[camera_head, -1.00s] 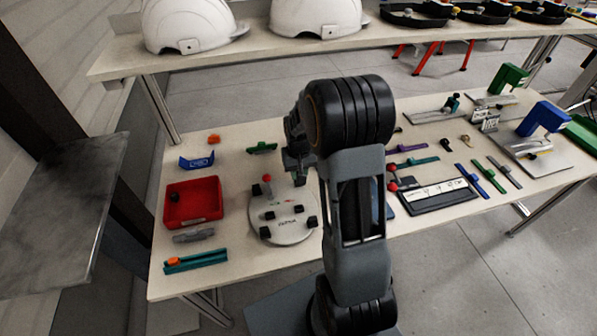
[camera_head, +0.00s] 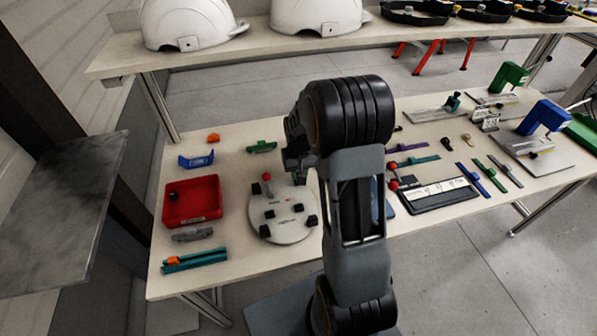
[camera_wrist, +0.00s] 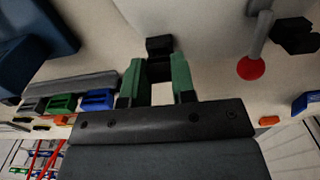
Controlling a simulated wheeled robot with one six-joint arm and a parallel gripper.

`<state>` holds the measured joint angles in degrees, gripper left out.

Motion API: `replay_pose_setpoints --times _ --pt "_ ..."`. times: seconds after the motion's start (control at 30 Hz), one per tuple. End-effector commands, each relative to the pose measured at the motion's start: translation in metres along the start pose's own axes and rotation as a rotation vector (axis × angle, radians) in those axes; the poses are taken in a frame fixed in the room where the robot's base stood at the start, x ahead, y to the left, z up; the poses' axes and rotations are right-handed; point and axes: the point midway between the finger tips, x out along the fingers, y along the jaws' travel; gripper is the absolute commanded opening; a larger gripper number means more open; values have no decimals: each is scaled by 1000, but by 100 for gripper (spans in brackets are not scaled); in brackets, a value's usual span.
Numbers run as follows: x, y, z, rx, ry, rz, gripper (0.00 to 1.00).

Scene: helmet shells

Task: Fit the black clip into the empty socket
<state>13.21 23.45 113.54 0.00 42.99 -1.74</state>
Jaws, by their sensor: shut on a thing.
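My gripper (camera_wrist: 157,88) has green fingers that are shut on a small black clip (camera_wrist: 160,70) in the wrist view. Another black block (camera_wrist: 158,46) shows just beyond the clip; I cannot tell whether the two touch. In the head view my gripper (camera_head: 300,178) is over the right rear edge of a round pale plate (camera_head: 285,222), and the clip is hidden there. The plate carries several black blocks (camera_head: 298,208) and a red-knobbed lever (camera_head: 266,177). I cannot make out the empty socket.
A red bin (camera_head: 205,209) with a dark piece in it stands left of the plate. A grey piece (camera_head: 193,235) and teal rails (camera_head: 194,260) lie in front of it. A green part (camera_head: 262,147) lies behind the plate. A black-framed panel (camera_head: 436,195) is on the right.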

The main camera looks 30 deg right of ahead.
Motion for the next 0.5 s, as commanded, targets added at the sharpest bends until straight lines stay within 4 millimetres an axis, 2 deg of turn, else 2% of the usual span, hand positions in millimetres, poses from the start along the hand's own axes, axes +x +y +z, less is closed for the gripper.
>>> replay_pose_setpoints --times 0.5 --pt "14 0 0 0 -1 0 3"
